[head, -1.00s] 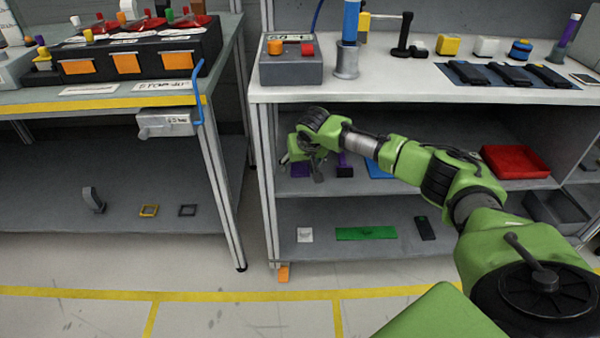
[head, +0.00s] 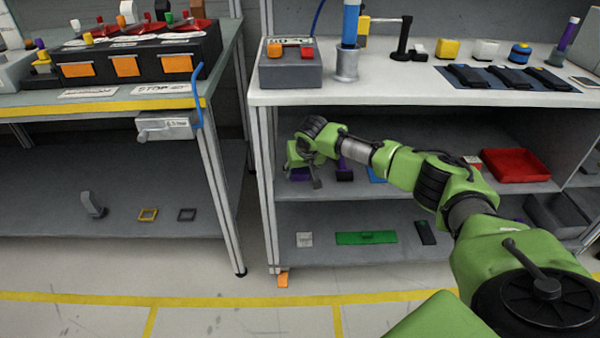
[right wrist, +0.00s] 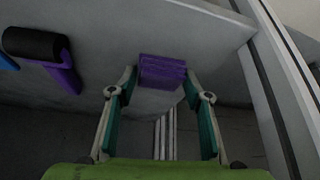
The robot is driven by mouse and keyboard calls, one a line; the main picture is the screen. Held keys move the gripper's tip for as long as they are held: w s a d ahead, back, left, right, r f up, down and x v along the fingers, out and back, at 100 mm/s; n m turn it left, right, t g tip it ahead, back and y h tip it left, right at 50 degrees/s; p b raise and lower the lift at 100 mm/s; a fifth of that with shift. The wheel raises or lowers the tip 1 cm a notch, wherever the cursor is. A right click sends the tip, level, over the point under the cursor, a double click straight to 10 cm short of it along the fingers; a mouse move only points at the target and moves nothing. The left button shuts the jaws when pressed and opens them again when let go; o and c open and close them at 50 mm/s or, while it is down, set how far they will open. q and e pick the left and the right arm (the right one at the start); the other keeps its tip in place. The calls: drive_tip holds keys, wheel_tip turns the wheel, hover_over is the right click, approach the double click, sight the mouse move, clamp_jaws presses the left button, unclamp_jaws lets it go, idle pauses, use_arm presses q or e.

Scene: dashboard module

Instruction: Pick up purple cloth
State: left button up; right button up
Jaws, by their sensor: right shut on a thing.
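The purple cloth (right wrist: 162,71) is a folded block between the two fingertips of my right gripper (right wrist: 161,87) in the right wrist view. The fingers are shut on it, one at each side. My left gripper is not in view.
A purple and black object (right wrist: 62,65) lies left of the cloth in the wrist view. A shelf post (right wrist: 270,90) stands close on the right. The worktop (head: 400,90) is above my arm. A red tray (head: 516,166) is further right on the shelf.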

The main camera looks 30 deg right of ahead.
sight(301, 177)
drive_tip(key=shift+r, duration=0.1)
drive_tip(key=shift+r, duration=0.15)
drive_tip(key=shift+s+r+p, duration=0.25)
drive_tip(key=shift+r+p, duration=0.2)
drive_tip(key=shift+r, duration=0.05)
drive_tip(key=shift+s+a+p, duration=0.2)
drive_tip(key=shift+s+a, duration=0.1)
drive_tip(key=shift+s, duration=0.35)
drive_tip(key=shift+s+a+p, duration=0.2)
drive_tip(key=shift+s+a, duration=0.05)
drive_tip(key=shift+s, duration=0.35)
use_arm(q)
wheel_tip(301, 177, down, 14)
drive_tip(key=p, duration=0.2)
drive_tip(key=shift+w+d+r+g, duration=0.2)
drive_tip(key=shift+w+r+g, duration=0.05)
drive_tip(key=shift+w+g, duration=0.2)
use_arm(e)
drive_tip(key=s+a, duration=0.5)
drive_tip(key=s, duration=0.9)
drive_tip(key=shift+w, duration=0.1)
